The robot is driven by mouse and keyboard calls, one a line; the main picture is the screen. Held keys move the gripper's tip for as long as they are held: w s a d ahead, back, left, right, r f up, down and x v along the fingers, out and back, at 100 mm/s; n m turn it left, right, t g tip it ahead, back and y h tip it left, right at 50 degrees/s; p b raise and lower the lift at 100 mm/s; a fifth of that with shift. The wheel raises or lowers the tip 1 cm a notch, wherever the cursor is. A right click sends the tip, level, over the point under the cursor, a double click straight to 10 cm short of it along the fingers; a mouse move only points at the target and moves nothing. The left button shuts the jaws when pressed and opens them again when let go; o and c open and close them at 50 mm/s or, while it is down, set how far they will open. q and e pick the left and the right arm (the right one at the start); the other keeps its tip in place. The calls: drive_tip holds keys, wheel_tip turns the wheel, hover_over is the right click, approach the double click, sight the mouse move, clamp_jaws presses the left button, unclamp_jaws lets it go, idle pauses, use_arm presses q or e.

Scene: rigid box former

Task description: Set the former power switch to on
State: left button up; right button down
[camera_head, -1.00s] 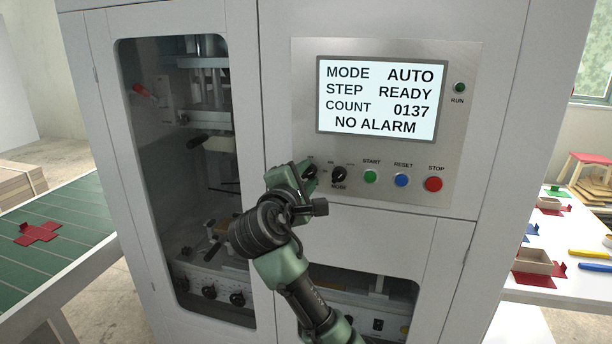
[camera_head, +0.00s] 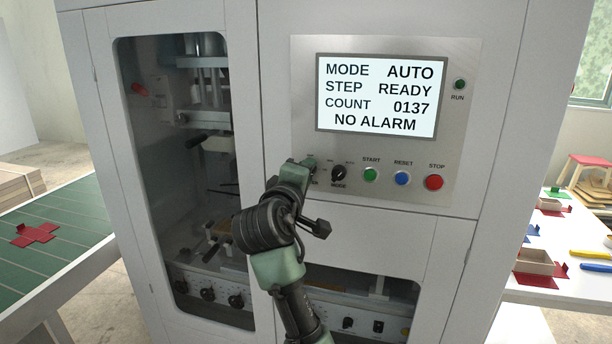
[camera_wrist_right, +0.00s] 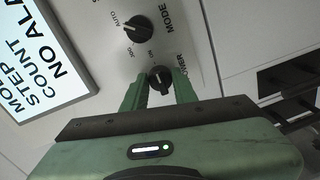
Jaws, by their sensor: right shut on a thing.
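The power switch (camera_wrist_right: 160,79) is a round black knob on the former's metal panel, with ON lettering beside it and a partly covered POWER label. It shows in the right wrist view between the two green fingers of my right gripper (camera_wrist_right: 157,88), which is shut on it. I cannot tell for certain which position its pointer marks. In the head view my right gripper (camera_head: 308,166) reaches up to the panel from below and hides most of the knob. The former's screen (camera_head: 376,97) reads MODE AUTO, STEP READY, COUNT 0137, NO ALARM. My left gripper is out of view.
The mode knob (camera_head: 339,174) is close on the right, followed by the green start (camera_head: 370,175), blue reset (camera_head: 403,178) and red stop (camera_head: 433,182) buttons. A windowed door (camera_head: 246,200) is on the left. Tables stand on both sides.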

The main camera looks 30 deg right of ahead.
drive_tip(key=shift+f, duration=0.15)
drive_tip(key=c, duration=1.1)
unclamp_jaws()
drive_tip(key=b+v, duration=0.2)
drive_tip(key=v, duration=0.5)
drive_tip(key=shift+s+a, duration=0.2)
drive_tip(key=shift+s, duration=0.15)
